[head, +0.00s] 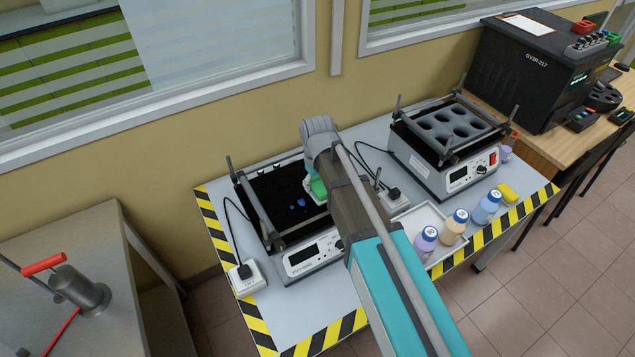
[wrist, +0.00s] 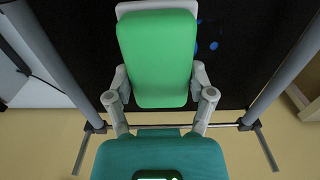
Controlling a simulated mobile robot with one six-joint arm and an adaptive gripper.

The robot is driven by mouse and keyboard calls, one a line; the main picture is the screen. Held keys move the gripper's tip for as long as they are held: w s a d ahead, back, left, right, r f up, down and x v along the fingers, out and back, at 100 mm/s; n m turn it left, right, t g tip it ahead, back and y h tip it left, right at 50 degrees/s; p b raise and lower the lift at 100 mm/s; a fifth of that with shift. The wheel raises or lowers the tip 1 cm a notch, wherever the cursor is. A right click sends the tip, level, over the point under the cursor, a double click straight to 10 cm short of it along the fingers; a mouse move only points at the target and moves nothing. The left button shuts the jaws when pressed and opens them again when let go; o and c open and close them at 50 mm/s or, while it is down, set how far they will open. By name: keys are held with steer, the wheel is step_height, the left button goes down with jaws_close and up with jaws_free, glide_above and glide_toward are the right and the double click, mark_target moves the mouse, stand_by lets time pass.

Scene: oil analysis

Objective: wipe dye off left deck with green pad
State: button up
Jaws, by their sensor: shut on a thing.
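The left deck (head: 268,190) is a black flat platform on a shaker with grey rails. Blue dye spots (head: 301,202) lie on it, with fainter blue marks near them. In the wrist view, blue spots (wrist: 213,46) show just right of the pad. My gripper (wrist: 160,95) is shut on the green pad (wrist: 158,60), which has a pale backing. The pad is at the right part of the left deck, beside the spots; in the head view only a sliver of green (head: 318,187) shows past my arm. I cannot tell whether the pad touches the deck.
Rails frame the left deck closely. A second shaker (head: 445,150) with round holes stands to the right. A white tray (head: 422,216), several bottles (head: 487,207) and a yellow sponge (head: 508,193) are near the front edge. A white socket box (head: 246,278) sits at the left.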

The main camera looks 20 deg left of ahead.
steer(key=shift+r+p, duration=1.45)
steer(key=shift+r, duration=0.1)
